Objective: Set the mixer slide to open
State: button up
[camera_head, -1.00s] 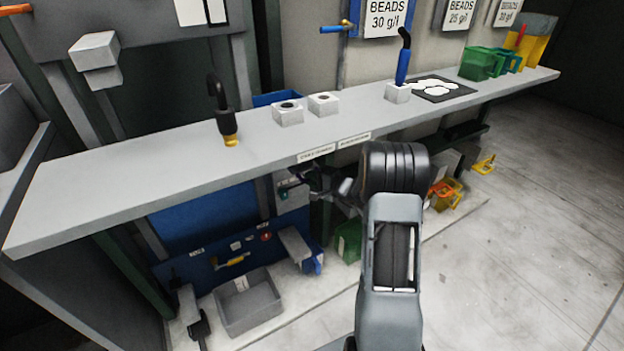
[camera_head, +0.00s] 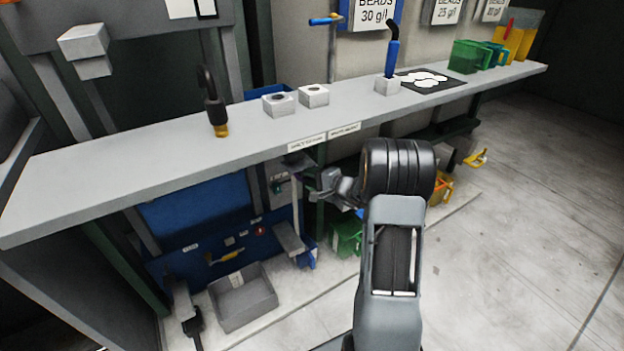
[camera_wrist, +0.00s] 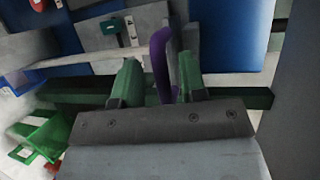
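A small pale plate with a green knob (camera_head: 277,187), which may be the mixer slide, sits under the bench. In the wrist view the plate (camera_wrist: 138,30) shows a dark slot and marks at upper left, with the green knob (camera_wrist: 110,27) at its left side. My gripper (camera_head: 318,184) is just right of the plate in the head view. In the wrist view my gripper (camera_wrist: 160,80) has its two green fingers apart. A purple curved bar (camera_wrist: 160,62) shows between the fingers; I cannot tell whether it touches them. No label names the slide legibly.
The bench (camera_head: 150,160) runs above my gripper and carries white blocks and a black hook tool (camera_head: 214,105). A blue panel (camera_head: 225,250), a grey bin (camera_head: 243,297) and a green crate (camera_head: 346,236) are below.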

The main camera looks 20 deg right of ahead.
jog(key=p+v, duration=0.2)
jog(key=v, duration=1.1)
jog(key=shift+s, duration=0.35)
jog(key=shift+d+r, duration=0.1)
jog(key=shift+d, duration=0.05)
jog(key=s+a+r+n+g+p, duration=0.4)
jog(key=a+r+g+p, duration=0.1)
jog(key=a+r+p, duration=0.35)
jog(key=s+a+r+n+g+p, duration=0.3)
jog(key=a+r+n+g+p, duration=0.15)
jog(key=a+r+p, duration=0.4)
jog(key=s+a+r+n+h+p, duration=0.1)
jog(key=s+r+h+p, duration=0.3)
jog(key=r, duration=0.5)
jog(key=s+a+r+n+h+p, duration=0.1)
jog(key=s+r+n+h+p, duration=0.2)
jog(key=r+p, duration=0.4)
notch_tip(320, 180, up, 2)
jog(key=shift+s+a+r+n+g+h+p, duration=0.1)
jog(key=shift+s+a+n+g+h+p, duration=0.3)
jog(key=shift+s, duration=0.55)
jog(key=shift+d, duration=0.1)
